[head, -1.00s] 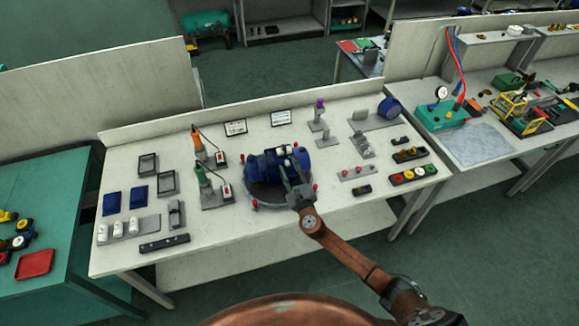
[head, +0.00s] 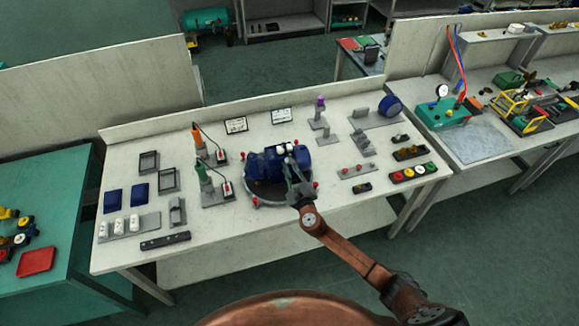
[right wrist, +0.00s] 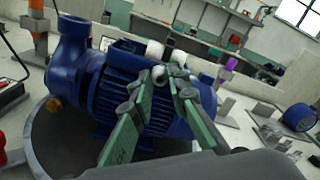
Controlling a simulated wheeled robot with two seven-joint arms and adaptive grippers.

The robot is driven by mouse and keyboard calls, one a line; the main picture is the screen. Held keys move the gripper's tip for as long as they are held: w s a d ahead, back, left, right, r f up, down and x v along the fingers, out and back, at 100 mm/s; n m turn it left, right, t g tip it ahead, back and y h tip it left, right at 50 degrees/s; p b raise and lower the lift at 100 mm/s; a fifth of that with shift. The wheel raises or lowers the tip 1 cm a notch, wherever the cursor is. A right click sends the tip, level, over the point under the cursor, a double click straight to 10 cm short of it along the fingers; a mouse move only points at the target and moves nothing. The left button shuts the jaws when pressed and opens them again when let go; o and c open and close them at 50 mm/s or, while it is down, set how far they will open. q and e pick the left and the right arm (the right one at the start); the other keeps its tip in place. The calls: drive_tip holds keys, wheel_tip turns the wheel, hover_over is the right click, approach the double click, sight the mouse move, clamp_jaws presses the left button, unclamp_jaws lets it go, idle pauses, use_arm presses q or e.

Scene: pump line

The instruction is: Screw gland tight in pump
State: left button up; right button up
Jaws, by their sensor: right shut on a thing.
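The blue pump (head: 262,166) lies on a round grey turntable (head: 262,200) in the middle of the bench. In the right wrist view the pump's ribbed blue body (right wrist: 112,92) and its upright flange show close up. My right gripper (head: 291,168) reaches over the pump's near right side. In the right wrist view its green-padded fingers (right wrist: 172,76) converge at the pump, shut on a small pale part that I take to be the gland. The fingertips hide most of that part, and I cannot tell how deep it sits. My left gripper is out of view.
Red knobs stand around the turntable's rim. An orange-handled tool (head: 198,139) and a green-handled tool (head: 203,176) stand in holders left of the pump. A tray of coloured caps (head: 412,173) lies to the right. The bench's front edge beside my arm is clear.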

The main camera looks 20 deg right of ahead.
clamp_jaws()
drive_tip(key=shift+a+f+m+b, duration=0.1)
drive_tip(key=shift+f+m+b, duration=0.1)
drive_tip(key=shift+m+b, duration=0.65)
drive_tip(key=shift+m, duration=0.55)
drive_tip(key=shift+r+m, duration=0.2)
drive_tip(key=shift+m, duration=0.1)
drive_tip(key=shift+f+m+b, duration=0.2)
drive_tip(key=shift+m+b, duration=0.6)
drive_tip(key=shift+m, duration=0.7)
drive_tip(key=shift+r, duration=0.2)
drive_tip(key=shift+m, duration=0.3)
